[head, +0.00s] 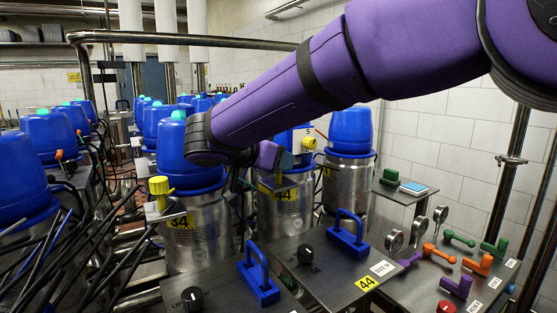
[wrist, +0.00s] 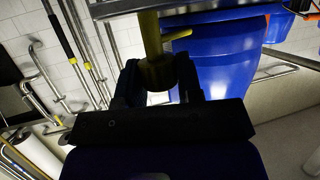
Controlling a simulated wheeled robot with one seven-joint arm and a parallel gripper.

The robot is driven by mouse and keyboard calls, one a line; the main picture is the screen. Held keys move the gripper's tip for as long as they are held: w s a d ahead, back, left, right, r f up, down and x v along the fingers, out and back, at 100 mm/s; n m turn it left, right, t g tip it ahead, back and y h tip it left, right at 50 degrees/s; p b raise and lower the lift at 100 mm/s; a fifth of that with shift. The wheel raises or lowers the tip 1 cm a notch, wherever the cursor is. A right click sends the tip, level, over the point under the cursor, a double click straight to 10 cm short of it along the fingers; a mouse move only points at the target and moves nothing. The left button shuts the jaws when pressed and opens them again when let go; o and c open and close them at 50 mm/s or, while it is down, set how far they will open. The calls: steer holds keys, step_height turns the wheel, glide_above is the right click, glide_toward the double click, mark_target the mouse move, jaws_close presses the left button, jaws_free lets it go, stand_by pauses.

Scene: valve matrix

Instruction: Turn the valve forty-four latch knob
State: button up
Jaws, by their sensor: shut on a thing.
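The valve forty-four (head: 285,212) is a steel body with a blue cap and a yellow 44 tag, mid-picture in the head view. Its yellow latch knob (head: 309,142) shows just right of my gripper (head: 288,158). In the wrist view the knob (wrist: 156,72) sits between the two dark fingers of my gripper (wrist: 159,82), with a yellow stem and a thin side lever above it. My gripper is shut on the knob. My purple arm hides much of the valve's cap, and the exact finger contact is dark.
A neighbouring valve (head: 195,235) with another yellow knob (head: 160,188) stands to the left. Dark panels with blue handles (head: 348,235), a 44 tag (head: 366,284) and gauges lie in front. Black hoses crowd the left. A blue-capped valve (head: 350,130) stands close on the right.

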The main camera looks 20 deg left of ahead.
steer(key=shift+r, duration=0.1)
steer(key=o, duration=0.9)
steer(key=v, duration=1)
steer(key=shift+s+a+r, duration=0.1)
steer(key=shift+s+a, duration=0.05)
steer(key=shift+s, duration=0.2)
